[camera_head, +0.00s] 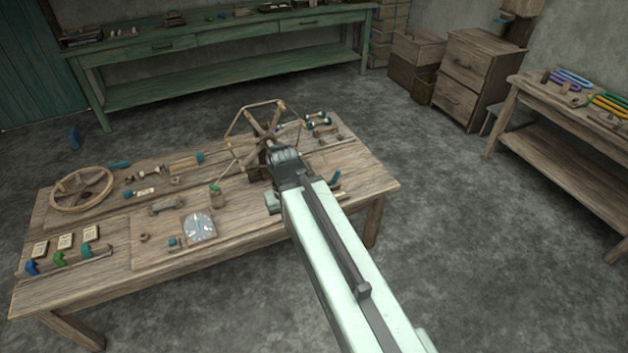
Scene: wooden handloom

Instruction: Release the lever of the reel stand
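The reel stand (240,151) is a wooden frame of spokes and outer bars at the back right of the workbench. My arm comes in from the lower right, and my gripper (283,158) is right at the reel's hub area, in front of its base. The gripper covers part of the stand. I cannot make out the stand's lever; it may be hidden behind the gripper. The fingers are too small and dark to tell whether they are open or shut, or whether they touch the stand.
The workbench (290,229) holds a wooden wheel (82,188), a round dial (199,227), coloured hooks on a rail and small tools around the reel. A green bench (215,81) stands behind. A side table (565,150) is at right. The floor between is clear.

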